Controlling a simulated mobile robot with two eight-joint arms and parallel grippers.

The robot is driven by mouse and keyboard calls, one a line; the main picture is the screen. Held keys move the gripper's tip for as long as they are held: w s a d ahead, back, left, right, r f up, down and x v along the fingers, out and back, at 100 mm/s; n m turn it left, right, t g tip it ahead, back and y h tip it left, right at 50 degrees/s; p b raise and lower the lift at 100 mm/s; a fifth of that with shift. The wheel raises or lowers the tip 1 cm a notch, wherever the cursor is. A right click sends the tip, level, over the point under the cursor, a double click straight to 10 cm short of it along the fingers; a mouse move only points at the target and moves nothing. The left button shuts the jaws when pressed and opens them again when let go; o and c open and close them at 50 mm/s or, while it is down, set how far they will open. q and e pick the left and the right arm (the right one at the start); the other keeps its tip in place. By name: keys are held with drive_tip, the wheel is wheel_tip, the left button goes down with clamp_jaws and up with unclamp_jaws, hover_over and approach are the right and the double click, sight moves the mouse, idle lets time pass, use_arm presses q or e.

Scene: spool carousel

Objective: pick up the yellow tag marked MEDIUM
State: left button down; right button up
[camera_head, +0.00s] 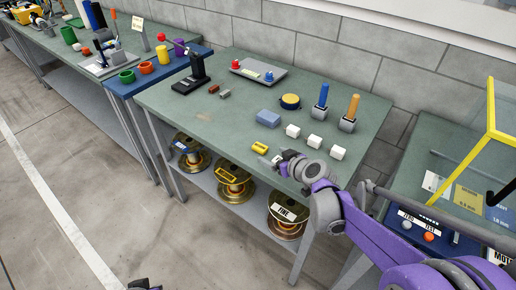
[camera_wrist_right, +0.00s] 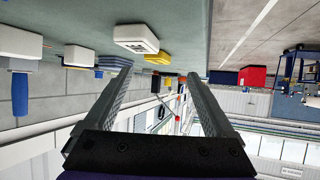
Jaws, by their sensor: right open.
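A small yellow piece (camera_head: 260,147) lies on the green table (camera_head: 215,123), just beyond and left of my right gripper (camera_head: 278,160). Its lettering is too small to read, so I cannot tell if it is the MEDIUM tag. A yellow piece (camera_wrist_right: 165,57) also shows past the open fingers in the upside-down right wrist view, beside a white block (camera_wrist_right: 135,38). A yellow frame-shaped piece (camera_head: 227,175) is at the middle spool on the lower shelf. My right gripper is open and empty, low over the table's front edge. A dark part at the bottom edge may be my left gripper.
White blocks (camera_head: 315,141), a blue block (camera_head: 268,118) and two upright-handled tools (camera_head: 321,97) stand right of centre. A button panel (camera_head: 258,72) and black lever stand (camera_head: 193,75) are at the back. Spools (camera_head: 284,228) sit below. The table's front left is clear.

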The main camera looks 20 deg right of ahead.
sight(261, 147)
drive_tip(key=x, duration=0.8)
drive_tip(key=shift+w+r, duration=0.2)
drive_tip(key=shift+r, duration=0.2)
clamp_jaws()
